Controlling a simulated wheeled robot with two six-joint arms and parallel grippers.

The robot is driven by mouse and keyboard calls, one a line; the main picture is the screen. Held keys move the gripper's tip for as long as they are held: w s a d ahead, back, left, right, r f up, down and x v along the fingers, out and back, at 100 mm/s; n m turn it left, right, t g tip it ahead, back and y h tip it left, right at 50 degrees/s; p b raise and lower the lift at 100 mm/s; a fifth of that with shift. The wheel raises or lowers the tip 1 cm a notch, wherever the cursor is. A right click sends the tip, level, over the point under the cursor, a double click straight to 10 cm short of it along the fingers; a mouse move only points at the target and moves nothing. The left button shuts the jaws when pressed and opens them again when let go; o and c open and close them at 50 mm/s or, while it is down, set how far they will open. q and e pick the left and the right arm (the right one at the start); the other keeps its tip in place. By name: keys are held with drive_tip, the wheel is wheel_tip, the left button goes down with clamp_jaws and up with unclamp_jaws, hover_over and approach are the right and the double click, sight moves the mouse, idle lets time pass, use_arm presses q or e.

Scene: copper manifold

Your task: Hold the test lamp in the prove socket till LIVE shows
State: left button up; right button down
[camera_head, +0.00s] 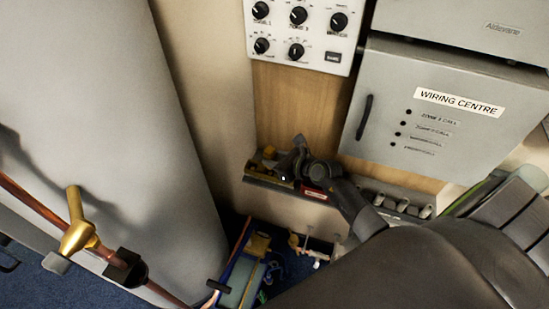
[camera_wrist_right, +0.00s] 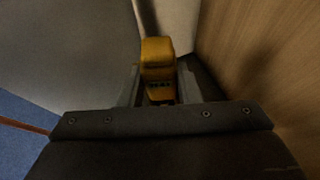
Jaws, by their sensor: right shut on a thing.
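My right gripper (camera_head: 290,165) is over the left part of a narrow shelf (camera_head: 283,188) below the wiring centre. In the right wrist view a yellow block, apparently the test lamp (camera_wrist_right: 157,56), sits between the two fingers, and the gripper (camera_wrist_right: 158,88) is shut on it. Small green marks show on a dark strip of the block near my palm; they are too small to read. In the head view my gripper largely covers this spot, with some yellow visible beside it. I cannot make out the prove socket or whether the lamp is in it. My left gripper is in neither view.
The grey wiring centre box (camera_head: 440,115) and a white dial panel (camera_head: 300,30) are on the wall above. A red label (camera_head: 316,193) is on the shelf front. A large grey cylinder (camera_head: 120,110) and a copper pipe with a brass valve (camera_head: 78,235) stand left. Tools (camera_head: 245,275) lie below.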

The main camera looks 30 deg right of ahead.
drive_tip(key=shift+f+b, duration=0.85)
drive_tip(key=shift+f, duration=0.2)
idle(0.5)
drive_tip(key=shift+r, duration=0.1)
idle(1.6)
drive_tip(key=shift+r+p, duration=2.2)
drive_tip(key=shift+p, duration=0.25)
drive_tip(key=shift+f, duration=0.1)
